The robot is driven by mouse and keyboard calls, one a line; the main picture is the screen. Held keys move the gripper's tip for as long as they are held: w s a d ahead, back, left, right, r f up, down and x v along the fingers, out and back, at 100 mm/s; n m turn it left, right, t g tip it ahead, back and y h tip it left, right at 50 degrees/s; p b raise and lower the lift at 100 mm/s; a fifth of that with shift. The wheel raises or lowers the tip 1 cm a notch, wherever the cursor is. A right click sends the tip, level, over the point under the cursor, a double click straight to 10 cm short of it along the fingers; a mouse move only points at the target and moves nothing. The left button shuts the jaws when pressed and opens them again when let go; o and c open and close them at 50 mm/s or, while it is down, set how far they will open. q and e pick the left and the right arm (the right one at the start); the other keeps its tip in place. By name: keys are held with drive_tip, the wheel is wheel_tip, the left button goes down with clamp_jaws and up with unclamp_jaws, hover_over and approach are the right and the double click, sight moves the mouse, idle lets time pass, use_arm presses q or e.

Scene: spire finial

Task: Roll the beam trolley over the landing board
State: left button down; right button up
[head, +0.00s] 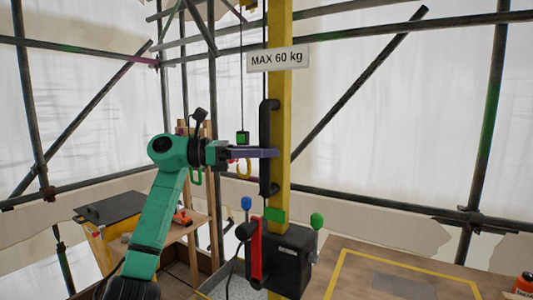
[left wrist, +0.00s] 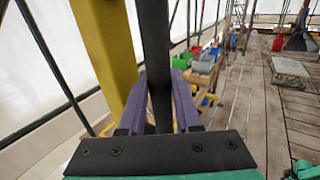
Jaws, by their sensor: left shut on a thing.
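My left gripper (head: 272,153) is shut on the black vertical handle (head: 264,120) fixed along the yellow post (head: 282,90). In the left wrist view its purple fingers (left wrist: 160,105) close on either side of the black handle (left wrist: 154,40), with the yellow post (left wrist: 105,45) just left. A hook (head: 244,170) hangs below a green-faced block on a cable left of the post. A wooden surface with a yellow outline (head: 345,262), perhaps the landing board, lies at the lower right. The beam trolley cannot be made out. My right gripper is out of view.
A black box (head: 289,264) with coloured knobs and a red lever (head: 255,248) sits low on the post. A wooden bench (head: 180,228) stands left. Scaffold tubes surround the place. A stone block (left wrist: 290,73) lies on the plank deck (left wrist: 260,105).

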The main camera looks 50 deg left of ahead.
use_arm(q)
drive_tip(key=shift+a+r, duration=0.1)
drive_tip(key=shift+r, duration=0.05)
drive_tip(key=c, duration=0.6)
unclamp_jaws()
drive_tip(key=shift+a, duration=0.25)
drive_tip(key=b+v, duration=0.4)
drive_tip(key=v, duration=1)
drive_tip(key=shift+s+a+b, duration=0.15)
drive_tip(key=shift+s+b, duration=0.2)
